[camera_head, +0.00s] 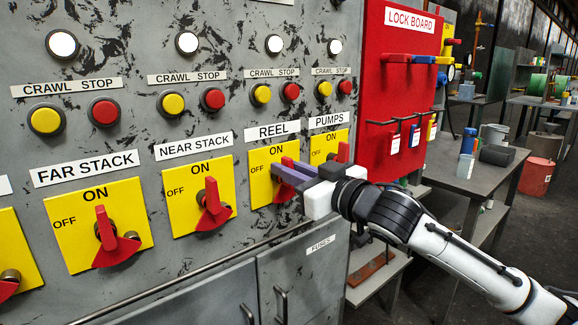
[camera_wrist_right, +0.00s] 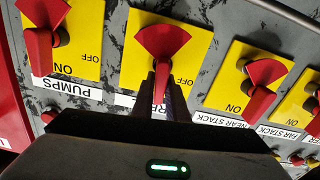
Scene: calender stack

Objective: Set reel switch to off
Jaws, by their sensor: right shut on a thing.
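The reel switch is a red rotary handle (camera_wrist_right: 162,41) on a yellow plate (camera_head: 262,158) under the REEL label (camera_head: 272,131). Its fan-shaped base shows in the wrist view, with the narrow lever pointing towards the label side, at ON. OFF is printed to the left of ON in the head view. My right gripper (camera_head: 282,176) reaches in from the right, and its dark fingers (camera_wrist_right: 161,95) are shut on the lever, one on each side. The fingers hide part of the lever and plate in the head view. My left gripper is not in view.
The pumps switch (camera_head: 342,152) is close on the right, beside my gripper. The near stack (camera_head: 212,204) and far stack (camera_head: 106,230) switches stand to the left. Crawl and stop buttons are above. A rail (camera_head: 200,269) runs below, and a red lock board (camera_head: 390,95) stands right.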

